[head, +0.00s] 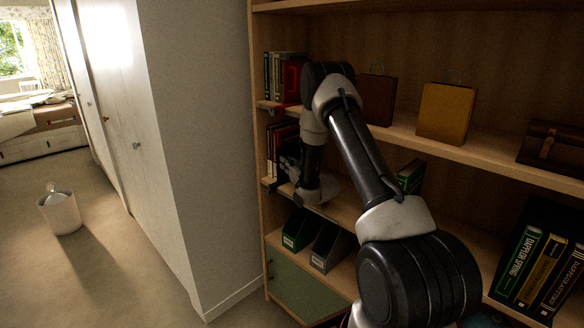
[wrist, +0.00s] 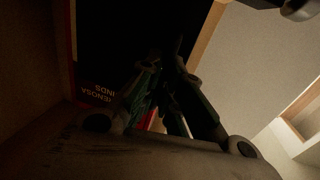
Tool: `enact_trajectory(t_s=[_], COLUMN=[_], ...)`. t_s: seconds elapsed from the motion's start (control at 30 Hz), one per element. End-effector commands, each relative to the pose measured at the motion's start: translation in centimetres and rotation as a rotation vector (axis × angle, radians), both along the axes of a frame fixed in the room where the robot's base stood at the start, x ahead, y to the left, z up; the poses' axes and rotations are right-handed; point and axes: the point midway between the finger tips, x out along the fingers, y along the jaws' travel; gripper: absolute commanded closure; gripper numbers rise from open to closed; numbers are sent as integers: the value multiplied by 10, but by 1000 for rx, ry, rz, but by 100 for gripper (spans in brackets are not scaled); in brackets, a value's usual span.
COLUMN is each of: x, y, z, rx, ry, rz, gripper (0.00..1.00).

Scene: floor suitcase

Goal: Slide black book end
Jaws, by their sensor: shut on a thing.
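The black book end (head: 269,183) shows as a small dark piece at the front edge of the middle shelf, at its left end, below a row of upright books (head: 283,145). My gripper (head: 287,164) reaches into this shelf and is shut on the book end; my wrist hides most of the contact in the head view. In the wrist view my gripper (wrist: 168,75) is dark, with its fingers close together in front of a black surface. The book end's outline is lost in shadow there. A dark book spine with upside-down lettering (wrist: 98,93) stands beside the fingers.
The upper shelf (head: 480,150) holds books, a brown bag (head: 377,98), a yellow bag (head: 445,113) and a brown case (head: 553,148). Green and grey file holders (head: 330,247) stand below. Large books (head: 540,265) are at right. A white cabinet (head: 195,130) adjoins the shelving at left.

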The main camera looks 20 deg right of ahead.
Motion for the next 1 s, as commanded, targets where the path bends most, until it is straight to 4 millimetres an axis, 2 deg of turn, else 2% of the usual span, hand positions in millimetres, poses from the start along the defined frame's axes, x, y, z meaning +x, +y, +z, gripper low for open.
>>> enact_trajectory(t_s=[0.17,0.2,0.27,0.63,0.77,1.0], x=[0,0,0,-5,-22,-76], y=[-1,-1,-1,-2,-4,-13], z=[0,0,0,0,-1,-1], rx=[0,0,0,0,0,0], ry=[0,0,0,0,3,4], rz=[-2,-2,-2,-1,-2,-3], gripper=[100,91,82,82,82,82])
